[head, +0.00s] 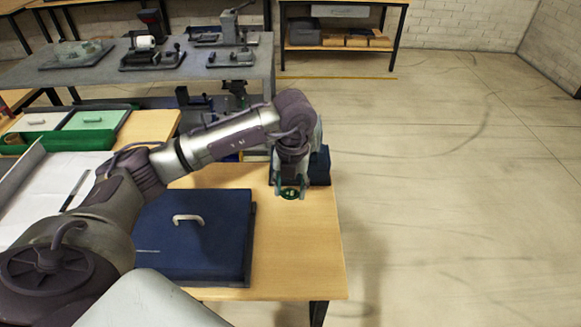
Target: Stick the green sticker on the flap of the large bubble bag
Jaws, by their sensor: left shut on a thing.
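My left gripper (291,186) points down over the right part of the wooden table, near its right edge. It is shut on a small round green piece, which looks like the green sticker (290,195), at its fingertips. I cannot tell how high above the table it is. A dark blue thing (321,166) shows partly behind the gripper; the wrist hides much of it. I cannot make out the large bubble bag or its flap for certain. My right gripper is not in view.
A dark blue flat case (225,250) with a pale handle (188,218) lies on the wooden table (310,262), left of the gripper. A white sheet, a green tray (45,141) and a grey bench (90,78) with devices stand beyond. The floor at right is clear.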

